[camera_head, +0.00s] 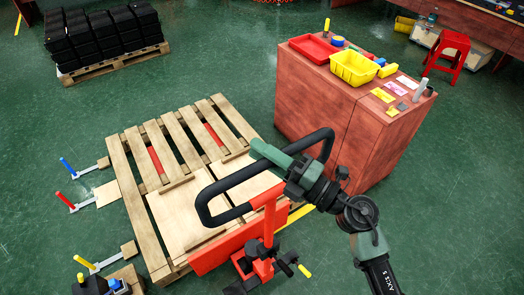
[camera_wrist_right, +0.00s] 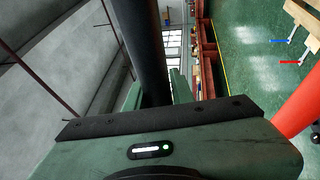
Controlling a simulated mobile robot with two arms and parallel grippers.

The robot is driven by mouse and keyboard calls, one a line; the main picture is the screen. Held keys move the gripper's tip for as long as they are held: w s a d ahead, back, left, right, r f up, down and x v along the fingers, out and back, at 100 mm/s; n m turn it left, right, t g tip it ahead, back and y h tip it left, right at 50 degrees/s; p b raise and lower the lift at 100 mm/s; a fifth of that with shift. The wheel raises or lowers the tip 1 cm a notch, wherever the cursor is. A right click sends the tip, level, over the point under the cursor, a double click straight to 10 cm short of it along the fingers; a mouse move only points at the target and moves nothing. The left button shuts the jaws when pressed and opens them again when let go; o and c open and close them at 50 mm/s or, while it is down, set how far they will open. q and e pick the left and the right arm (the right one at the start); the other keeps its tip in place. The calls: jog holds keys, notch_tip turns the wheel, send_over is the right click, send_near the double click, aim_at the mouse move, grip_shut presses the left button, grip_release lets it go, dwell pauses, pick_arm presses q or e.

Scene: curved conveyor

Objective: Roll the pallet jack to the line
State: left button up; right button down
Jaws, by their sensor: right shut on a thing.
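The red pallet jack (camera_head: 267,225) stands at the near side of a wooden pallet (camera_head: 132,197). Its red forks show between the pallet's slats. Its black loop handle (camera_head: 217,190) rises above the pallet. My right gripper (camera_head: 270,155) is shut on the upper part of this loop. In the right wrist view the black handle bar (camera_wrist_right: 143,45) runs between the green fingers. A yellow strip (camera_head: 301,212) lies on the floor beside the pallet. A yellow floor line (camera_wrist_right: 221,75) shows in the right wrist view. My left gripper is out of view.
A reddish wooden cabinet (camera_head: 315,105) with bins on top stands just right of the pallet. Another pallet with black crates (camera_head: 100,40) is at the back left. A red stool (camera_head: 449,55) is at the back right. Coloured-handled tools (camera_head: 85,200) lie left. Green floor is open between the pallets.

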aim_at(273, 165)
jog(key=shift+s+f, duration=0.1)
dwell(0.3)
jog(key=shift+s+d+f+p, duration=0.2)
jog(key=shift+s+d+p, duration=0.2)
jog(key=shift+s, duration=0.2)
jog(key=shift+s+d+r, duration=0.15)
jog(key=shift+s+d, duration=0.2)
jog(key=shift+s, duration=0.15)
jog(key=c, duration=1.4)
grip_release()
jog(key=shift+s+d+r, duration=0.1)
jog(key=shift+d, duration=0.05)
jog(key=shift+o, duration=1)
jog(key=shift+w+a, duration=0.25)
jog(key=shift+w, duration=0.15)
jog(key=b+v, duration=0.3)
jog(key=v, duration=0.4)
jog(key=shift+s+d, duration=0.2)
jog(key=shift+d, duration=0.1)
